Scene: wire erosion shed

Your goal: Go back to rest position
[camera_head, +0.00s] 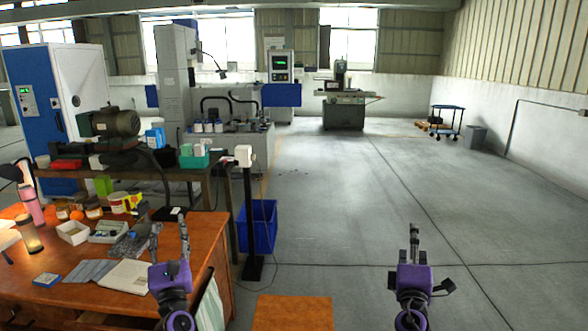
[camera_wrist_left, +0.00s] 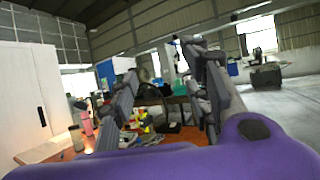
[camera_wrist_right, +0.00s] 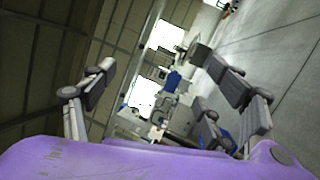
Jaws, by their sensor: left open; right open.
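My left gripper (camera_head: 170,240) is raised in front of the right part of the wooden desk (camera_head: 205,240) in the head view. Its two fingers stand apart and empty, and they also show spread in the left wrist view (camera_wrist_left: 165,100). My right gripper (camera_head: 413,243) points up over the open floor to the right. In the right wrist view its fingers (camera_wrist_right: 165,95) are wide apart with nothing between them. Neither gripper visibly touches anything.
The desk holds a pink bottle (camera_head: 32,207), a white box (camera_head: 73,233) and papers. A workbench behind carries a motor (camera_head: 115,122). A blue bin (camera_head: 258,226) stands beside a post. An orange-brown surface (camera_head: 292,313) lies front centre.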

